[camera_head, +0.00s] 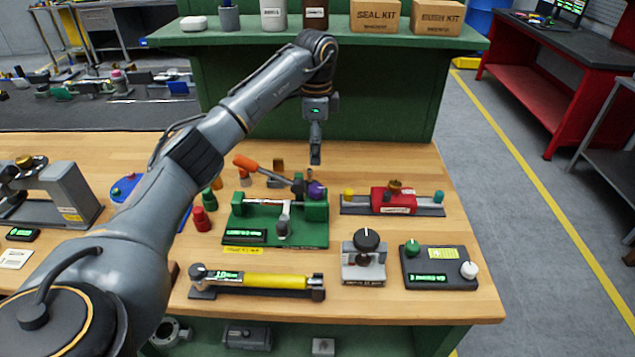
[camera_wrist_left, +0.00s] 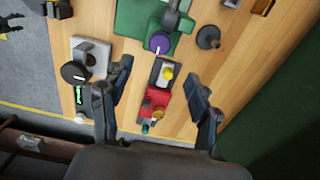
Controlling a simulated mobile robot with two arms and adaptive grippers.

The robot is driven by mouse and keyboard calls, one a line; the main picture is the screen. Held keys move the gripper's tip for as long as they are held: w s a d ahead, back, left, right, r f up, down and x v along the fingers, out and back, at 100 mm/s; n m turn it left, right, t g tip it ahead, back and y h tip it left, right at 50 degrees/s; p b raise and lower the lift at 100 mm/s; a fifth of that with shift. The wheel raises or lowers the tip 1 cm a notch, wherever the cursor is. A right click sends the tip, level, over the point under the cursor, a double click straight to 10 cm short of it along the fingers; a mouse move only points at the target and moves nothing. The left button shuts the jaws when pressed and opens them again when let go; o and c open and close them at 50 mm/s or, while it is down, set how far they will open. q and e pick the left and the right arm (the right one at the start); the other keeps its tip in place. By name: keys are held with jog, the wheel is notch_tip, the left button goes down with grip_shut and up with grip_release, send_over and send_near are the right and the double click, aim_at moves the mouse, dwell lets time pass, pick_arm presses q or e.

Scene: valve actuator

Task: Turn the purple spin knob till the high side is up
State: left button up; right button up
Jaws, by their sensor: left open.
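The purple knob (camera_head: 316,189) sits at the right end of the green fixture (camera_head: 262,236), which has a lit display and a grey handle in front. In the left wrist view the purple knob (camera_wrist_left: 159,43) shows beyond the fingertips, at the edge of the green fixture (camera_wrist_left: 133,18). A white mark shows on its edge; I cannot tell which side is high. My left gripper (camera_head: 315,160) points down above the back of the bench, behind and above the knob. In the left wrist view its two fingers (camera_wrist_left: 158,88) are spread, empty and apart from the knob.
A red valve unit (camera_head: 395,201) with yellow and teal ends stands right of the knob. An orange-handled lever (camera_head: 258,167) lies left of it. A black-knobbed block (camera_head: 364,262), a dark knob box (camera_head: 440,268) and a yellow cylinder (camera_head: 275,281) stand in front. A green shelf (camera_head: 400,90) rises behind.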

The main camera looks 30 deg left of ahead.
aim_at(316, 188)
pick_arm(q)
notch_tip(316, 188, down, 12)
jog(key=p, duration=0.2)
jog(key=shift+p, duration=0.4)
jog(key=shift+r, duration=0.1)
jog(key=c, duration=1.2)
jog(key=shift+o, duration=0.2)
